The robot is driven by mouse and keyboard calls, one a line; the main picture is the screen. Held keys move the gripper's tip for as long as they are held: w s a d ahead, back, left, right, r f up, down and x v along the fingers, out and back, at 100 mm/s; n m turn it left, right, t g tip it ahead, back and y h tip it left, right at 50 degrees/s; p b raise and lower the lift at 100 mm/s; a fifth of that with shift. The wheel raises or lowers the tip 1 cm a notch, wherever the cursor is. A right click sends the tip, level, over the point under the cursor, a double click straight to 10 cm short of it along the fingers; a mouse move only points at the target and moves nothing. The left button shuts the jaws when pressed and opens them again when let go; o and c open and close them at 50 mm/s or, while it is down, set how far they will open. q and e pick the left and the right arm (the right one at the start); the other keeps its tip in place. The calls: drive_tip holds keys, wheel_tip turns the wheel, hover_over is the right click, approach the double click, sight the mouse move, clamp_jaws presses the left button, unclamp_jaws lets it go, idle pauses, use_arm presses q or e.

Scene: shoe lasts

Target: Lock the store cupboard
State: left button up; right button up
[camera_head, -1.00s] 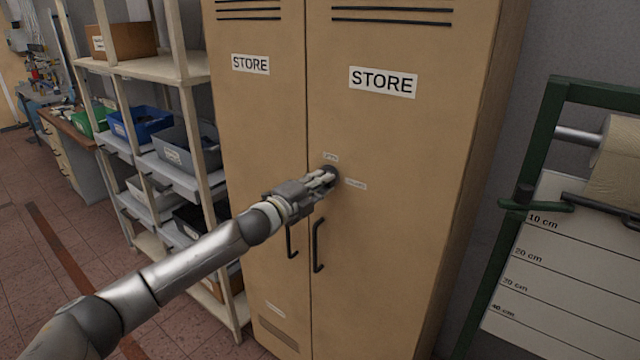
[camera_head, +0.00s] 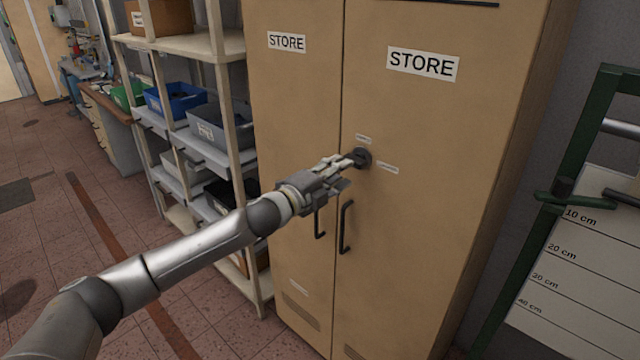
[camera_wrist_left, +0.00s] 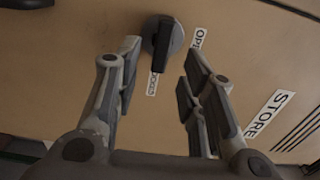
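The tan store cupboard (camera_head: 440,130) has two shut doors, each with a STORE label. A round dark lock knob (camera_head: 362,157) is on its right door, with a small label (camera_head: 363,139) above and another (camera_head: 388,168) to the right. In the left wrist view the knob (camera_wrist_left: 163,42) has a black bar lined up with the partly covered LOCKED label (camera_wrist_left: 152,83); the OPEN label (camera_wrist_left: 198,38) is off to the side. My left gripper (camera_head: 348,171) is just left of the knob; its fingers (camera_wrist_left: 162,75) are spread, empty and apart from the bar. My right gripper is not seen.
Two dark door handles (camera_head: 346,227) hang below the knob. A shelf rack (camera_head: 218,100) with bins stands left of the cupboard. A green-framed stand (camera_head: 575,150) with a centimetre chart is at the right. Open tiled floor (camera_head: 45,235) lies at the left.

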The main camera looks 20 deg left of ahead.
use_arm(q)
drive_tip(key=v, duration=0.6)
drive_tip(key=shift+s, duration=0.4)
